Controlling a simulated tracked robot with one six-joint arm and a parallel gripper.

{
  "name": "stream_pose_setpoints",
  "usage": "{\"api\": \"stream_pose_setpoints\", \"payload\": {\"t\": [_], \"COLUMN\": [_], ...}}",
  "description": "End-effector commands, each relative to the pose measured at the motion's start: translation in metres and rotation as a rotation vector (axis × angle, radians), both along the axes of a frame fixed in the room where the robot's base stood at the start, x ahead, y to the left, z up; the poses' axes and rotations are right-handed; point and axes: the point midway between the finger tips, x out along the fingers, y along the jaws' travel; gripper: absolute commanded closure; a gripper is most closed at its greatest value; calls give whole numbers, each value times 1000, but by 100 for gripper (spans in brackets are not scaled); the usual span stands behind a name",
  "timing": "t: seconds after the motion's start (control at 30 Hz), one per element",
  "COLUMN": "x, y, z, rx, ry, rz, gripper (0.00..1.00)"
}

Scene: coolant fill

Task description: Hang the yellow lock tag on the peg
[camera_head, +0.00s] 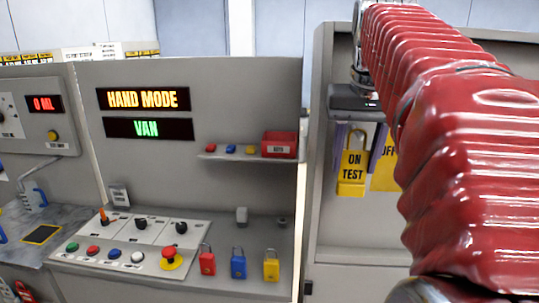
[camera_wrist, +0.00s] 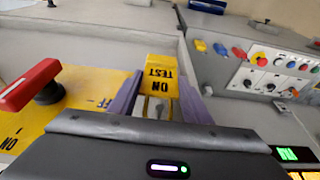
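The yellow lock tag (camera_head: 352,165) is marked ON TEST and hangs upright below my wrist in the head view. It also shows in the wrist view (camera_wrist: 160,75), with its lettering upside down. My gripper (camera_head: 358,142) has purple fingers, one on each side of the tag. In the wrist view the fingers (camera_wrist: 158,95) lie close against both its edges, so it appears held. A grey loop shows at the tag's top end. I cannot clearly make out which part is the peg; small grey fittings (camera_head: 242,215) stand on the console.
A yellow ON/OFF plate (camera_head: 385,170) with a red handle (camera_wrist: 30,85) is close to my gripper. To the left, a console carries red, blue and yellow padlocks (camera_head: 238,265), buttons, and a shelf (camera_head: 222,156) with a red box (camera_head: 279,145).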

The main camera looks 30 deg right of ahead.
Motion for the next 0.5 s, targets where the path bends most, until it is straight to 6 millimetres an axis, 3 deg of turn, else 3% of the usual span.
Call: {"api": "stream_pose_setpoints", "payload": {"t": [0.3,0.5], "x": [0,0], "y": [0,0], "z": [0,0], "rx": [0,0], "ry": [1,0], "rz": [1,1], "gripper": [35,35]}}
